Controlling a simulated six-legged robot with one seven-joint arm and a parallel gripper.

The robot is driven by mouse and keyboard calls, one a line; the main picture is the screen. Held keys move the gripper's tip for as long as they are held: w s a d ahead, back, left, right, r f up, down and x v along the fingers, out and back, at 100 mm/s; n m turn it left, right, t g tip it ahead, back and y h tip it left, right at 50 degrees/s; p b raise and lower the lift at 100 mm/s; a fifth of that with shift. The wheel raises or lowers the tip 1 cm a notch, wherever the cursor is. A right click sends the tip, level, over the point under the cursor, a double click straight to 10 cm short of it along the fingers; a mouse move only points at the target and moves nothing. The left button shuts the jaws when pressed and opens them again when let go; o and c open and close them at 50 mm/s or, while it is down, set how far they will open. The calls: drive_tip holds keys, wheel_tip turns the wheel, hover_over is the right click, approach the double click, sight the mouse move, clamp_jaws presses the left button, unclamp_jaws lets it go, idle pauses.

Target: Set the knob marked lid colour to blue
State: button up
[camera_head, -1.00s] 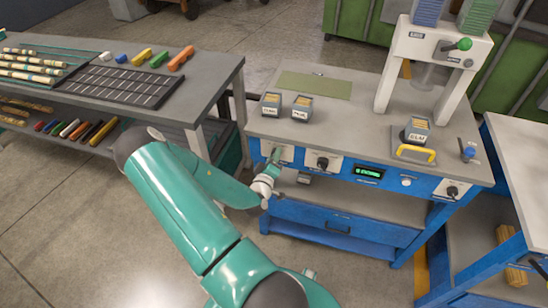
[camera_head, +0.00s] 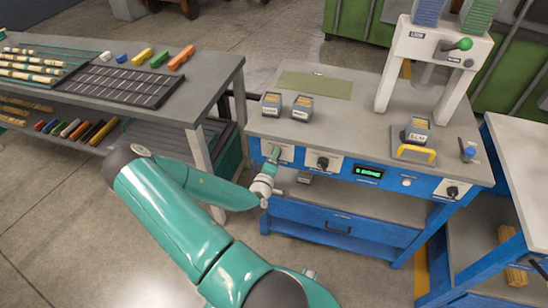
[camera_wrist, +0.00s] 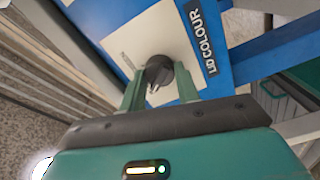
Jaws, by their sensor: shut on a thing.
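The lid colour knob (camera_wrist: 158,70) is a dark round knob on a pale plate (camera_wrist: 135,35) with a black LID COLOUR label (camera_wrist: 199,40) in the wrist view. My gripper (camera_wrist: 160,82) is shut on the knob, one green finger on each side. A pale mark shows on the knob near its lower edge in that view. Small print on the plate is too faint to read. In the head view my gripper (camera_head: 274,156) is at the leftmost plate (camera_head: 287,153) on the blue bench front, and it hides the knob there.
A second knob (camera_head: 322,163), a green display (camera_head: 369,172), a white button (camera_head: 406,182) and a third knob (camera_head: 452,190) line the bench front to the right. A white press (camera_head: 390,65) and small labelled boxes stand on top. A grey table (camera_head: 215,75) is at left.

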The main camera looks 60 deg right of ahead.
drive_tip(key=o, duration=1)
drive_tip(key=a, duration=0.4)
drive_tip(key=s+a, duration=0.1)
drive_tip(key=a, duration=0.4)
drive_tip(key=s+a, duration=0.1)
drive_tip(key=a, duration=0.3)
drive_tip(key=shift+s+a, duration=0.1)
drive_tip(key=shift+a, duration=0.25)
